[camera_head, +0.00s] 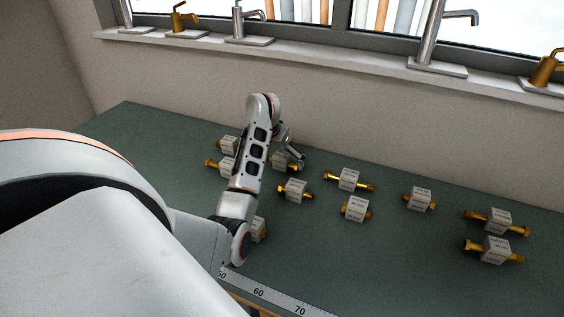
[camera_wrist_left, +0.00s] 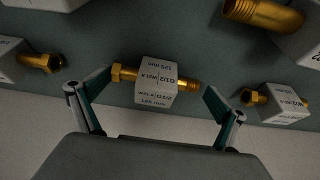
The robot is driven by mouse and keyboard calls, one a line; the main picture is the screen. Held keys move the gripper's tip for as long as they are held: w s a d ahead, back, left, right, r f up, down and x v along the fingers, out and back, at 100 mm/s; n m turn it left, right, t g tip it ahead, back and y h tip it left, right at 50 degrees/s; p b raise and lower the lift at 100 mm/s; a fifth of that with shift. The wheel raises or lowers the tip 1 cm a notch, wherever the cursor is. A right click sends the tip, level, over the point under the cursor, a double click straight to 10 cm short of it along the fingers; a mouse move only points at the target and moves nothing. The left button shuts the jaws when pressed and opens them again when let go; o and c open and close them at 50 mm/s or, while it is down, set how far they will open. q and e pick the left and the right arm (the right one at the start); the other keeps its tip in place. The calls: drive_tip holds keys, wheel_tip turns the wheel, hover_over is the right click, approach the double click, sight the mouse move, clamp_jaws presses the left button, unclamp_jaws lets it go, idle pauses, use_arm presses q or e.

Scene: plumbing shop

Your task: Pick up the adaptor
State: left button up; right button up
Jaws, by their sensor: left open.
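Several adaptors lie on the bench, each a brass threaded fitting with a white printed label block around its middle. My left gripper (camera_head: 291,151) is over the back row at the far side of the bench, its fingers partly hidden by my arm. One adaptor (camera_head: 279,161) shows partly beside the gripper. In the left wrist view an adaptor (camera_wrist_left: 156,82) marked G1/2 and 125 mm lies between the spread fingers of my left gripper (camera_wrist_left: 158,88). The fingers are open, one near each brass end, and contact cannot be told. My right gripper is not in view.
Other adaptors (camera_head: 294,190) (camera_head: 349,180) (camera_head: 497,249) are spread across the green bench (camera_head: 400,262). A neighbouring adaptor (camera_wrist_left: 282,103) lies close to the right finger. The wall and a sill (camera_head: 330,55) with taps rise behind. A measuring tape (camera_head: 262,294) runs along the front.

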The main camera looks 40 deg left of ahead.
use_arm(q)
drive_tip(key=shift+w+f, duration=0.1)
drive_tip(key=shift+f, duration=0.05)
drive_tip(key=c, duration=1.1)
